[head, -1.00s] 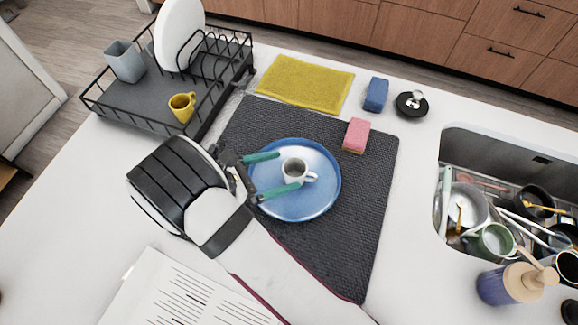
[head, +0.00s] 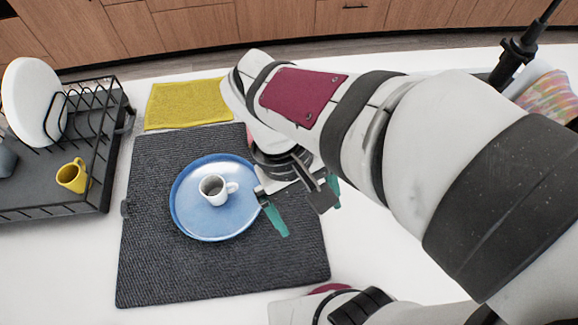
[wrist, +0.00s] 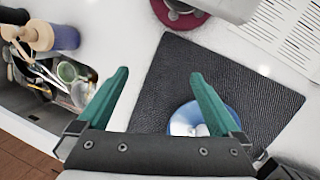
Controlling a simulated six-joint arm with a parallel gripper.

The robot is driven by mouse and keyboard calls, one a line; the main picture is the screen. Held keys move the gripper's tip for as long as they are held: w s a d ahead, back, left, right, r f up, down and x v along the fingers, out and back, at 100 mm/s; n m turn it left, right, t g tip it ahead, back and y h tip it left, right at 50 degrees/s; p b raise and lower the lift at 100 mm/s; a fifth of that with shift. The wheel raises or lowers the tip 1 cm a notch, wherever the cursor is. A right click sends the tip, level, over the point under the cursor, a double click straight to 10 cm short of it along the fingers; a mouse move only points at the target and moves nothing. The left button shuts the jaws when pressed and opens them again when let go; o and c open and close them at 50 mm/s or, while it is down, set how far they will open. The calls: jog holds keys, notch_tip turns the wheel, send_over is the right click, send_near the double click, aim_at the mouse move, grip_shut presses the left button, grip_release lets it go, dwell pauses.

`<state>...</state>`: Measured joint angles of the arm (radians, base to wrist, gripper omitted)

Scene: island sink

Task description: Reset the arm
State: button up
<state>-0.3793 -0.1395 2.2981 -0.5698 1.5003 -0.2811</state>
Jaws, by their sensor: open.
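My gripper (head: 304,208) is open and empty, with teal fingers spread apart. In the head view it hangs over the right part of the dark mat, just right of the blue plate (head: 190,222). A small white cup (head: 213,190) stands upright on the plate, apart from the fingers. In the wrist view the gripper (wrist: 160,90) shows both fingers with nothing between them. The blue plate also shows there, partly behind the right finger (wrist: 182,120). My arm crosses the right half of the head view and hides the sink area.
A black dish rack (head: 40,196) at left holds a white plate (head: 32,100) and a yellow mug (head: 72,176). A yellow cloth (head: 188,104) lies behind the dark mat (head: 150,280). The wrist view shows a full sink (wrist: 60,105), a bottle (wrist: 55,37) and a printed sheet (wrist: 285,35).

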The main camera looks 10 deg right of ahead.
jog(key=s+m+y, duration=0.1)
jog(key=m, duration=0.2)
jog(key=s+m+t+y, duration=0.1)
jog(key=s+m, duration=0.1)
jog(key=m, duration=0.1)
jog(key=s+m+t+y, duration=0.1)
jog(key=m+y, duration=0.1)
jog(key=shift+s+d+r+m, duration=0.1)
jog(key=shift+s+d+m, duration=0.15)
jog(key=shift+s+m, duration=0.15)
jog(key=shift+w, duration=0.1)
